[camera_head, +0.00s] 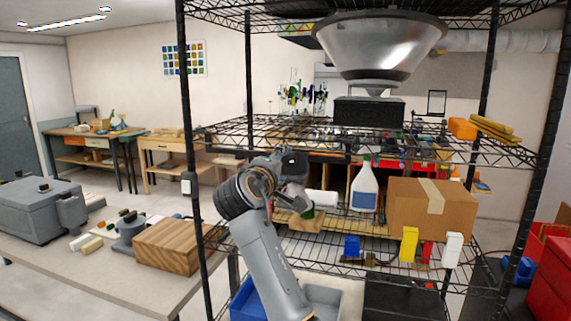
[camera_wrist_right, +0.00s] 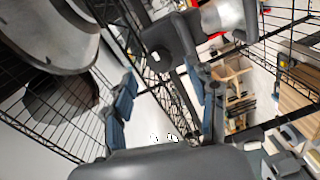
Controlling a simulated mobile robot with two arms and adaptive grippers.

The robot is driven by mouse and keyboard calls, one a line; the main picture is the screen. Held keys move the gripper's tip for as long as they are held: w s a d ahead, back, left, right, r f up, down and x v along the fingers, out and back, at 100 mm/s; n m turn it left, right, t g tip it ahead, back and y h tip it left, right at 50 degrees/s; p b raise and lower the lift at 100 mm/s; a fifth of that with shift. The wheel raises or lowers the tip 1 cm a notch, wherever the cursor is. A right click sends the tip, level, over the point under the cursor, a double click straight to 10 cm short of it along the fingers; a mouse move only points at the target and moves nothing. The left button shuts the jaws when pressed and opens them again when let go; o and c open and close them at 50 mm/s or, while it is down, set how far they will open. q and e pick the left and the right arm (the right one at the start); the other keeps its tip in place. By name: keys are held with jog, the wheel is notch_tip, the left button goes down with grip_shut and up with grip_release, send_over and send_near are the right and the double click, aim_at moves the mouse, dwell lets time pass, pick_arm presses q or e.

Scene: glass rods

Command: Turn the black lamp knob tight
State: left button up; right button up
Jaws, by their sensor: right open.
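The large silver lamp (camera_head: 380,45) hangs bell-like over a black box-shaped base (camera_head: 368,112) on the wire rack's upper shelf. The silver lamp also shows at the upper left of the right wrist view (camera_wrist_right: 45,30). I cannot make out the black knob for certain. My right gripper (camera_head: 295,168) is below and left of the lamp, at the rack, mostly hidden by its own wrist. In the wrist view its blue-padded fingers (camera_wrist_right: 163,92) are apart, with nothing between them. A dark rounded part (camera_wrist_right: 165,45) appears beyond the fingertips. My left gripper is out of view.
Black rack posts (camera_head: 190,130) and wire shelves surround the arm closely. A spray bottle (camera_head: 364,188) and a cardboard box (camera_head: 432,208) stand on the middle shelf. A bench at left holds a wooden block (camera_head: 170,245) and a grey machine (camera_head: 35,212).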

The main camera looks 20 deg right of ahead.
jog(key=shift+v, duration=2.1)
jog(key=w+a+f+n+g+y, duration=0.1)
jog(key=w+f+n+y, duration=0.2)
jog(key=f, duration=1.7)
jog(key=s+f+m+g+y+b, duration=0.15)
jog(key=s+f, duration=0.25)
jog(key=f, duration=1)
jog(key=s+f+g+y, duration=0.2)
jog(key=s+f, duration=0.1)
jog(key=f, duration=1.1)
jog(key=s+f+m+g+y+b, duration=0.15)
jog(key=s+f, duration=0.25)
jog(key=f, duration=1.1)
jog(key=s+d+f+m+g+y, duration=0.15)
jog(key=s+f+g, duration=0.25)
jog(key=s+f, duration=1.8)
jog(key=s+d+f+m+g, duration=0.1)
jog(key=s+d+f+m, duration=0.1)
jog(key=s, duration=1.4)
jog(key=s+d+f+m+g+b, duration=0.1)
jog(key=s+f, duration=0.6)
jog(key=s, duration=0.9)
jog(key=d+m+g, duration=0.1)
jog(key=d+m, duration=0.1)
jog(key=d, duration=0.1)
